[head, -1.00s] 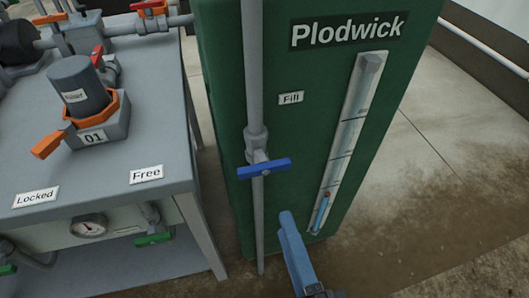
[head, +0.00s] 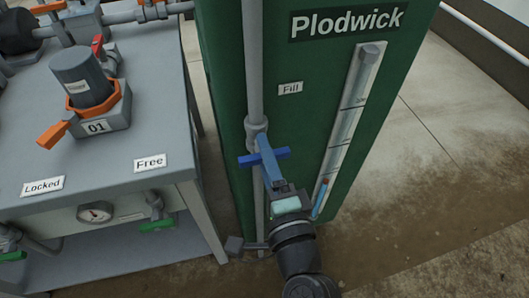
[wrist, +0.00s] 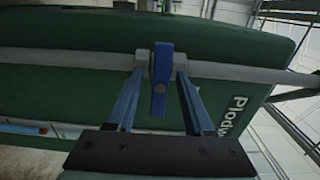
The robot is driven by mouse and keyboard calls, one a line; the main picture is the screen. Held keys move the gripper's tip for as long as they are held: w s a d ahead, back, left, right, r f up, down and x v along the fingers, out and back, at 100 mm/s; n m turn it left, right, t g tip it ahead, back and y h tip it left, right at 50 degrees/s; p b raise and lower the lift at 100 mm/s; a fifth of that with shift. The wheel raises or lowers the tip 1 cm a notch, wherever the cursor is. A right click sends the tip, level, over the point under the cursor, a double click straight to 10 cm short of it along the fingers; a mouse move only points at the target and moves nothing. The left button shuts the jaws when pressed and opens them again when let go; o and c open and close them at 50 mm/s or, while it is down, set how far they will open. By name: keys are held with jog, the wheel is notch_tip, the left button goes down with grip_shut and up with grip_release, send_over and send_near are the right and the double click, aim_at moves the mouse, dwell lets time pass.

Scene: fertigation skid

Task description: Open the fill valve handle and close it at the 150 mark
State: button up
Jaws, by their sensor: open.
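The blue fill valve handle (head: 246,161) lies crosswise on the grey vertical pipe (head: 255,70), below the "Fill" label (head: 290,89). My gripper (head: 265,147) has reached the handle, and its blue fingers hide the handle's middle in the head view. In the wrist view the handle (wrist: 159,92) stands between the two spread fingers (wrist: 160,78), with gaps on both sides. The mark numbers are too small to read.
A grey bench (head: 90,190) stands at the left with an orange-handled valve (head: 53,133), "Locked" and "Free" labels, a dial gauge (head: 95,212) and green handles (head: 157,225). Open floor (head: 440,190) lies to the right of the tank.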

jog(key=shift+w, duration=0.1)
grip_shut()
jog(key=shift+f+n+b, duration=0.1)
jog(key=shift+n+b, duration=0.2)
jog(key=shift+n, duration=0.1)
jog(key=shift+n+b, duration=0.6)
jog(key=shift+n, duration=0.4)
jog(key=n+b, duration=0.2)
jog(key=n, duration=0.1)
jog(key=shift+n, duration=0.3)
jog(key=n+b, duration=0.3)
jog(key=n, duration=0.2)
jog(key=shift+n, duration=0.3)
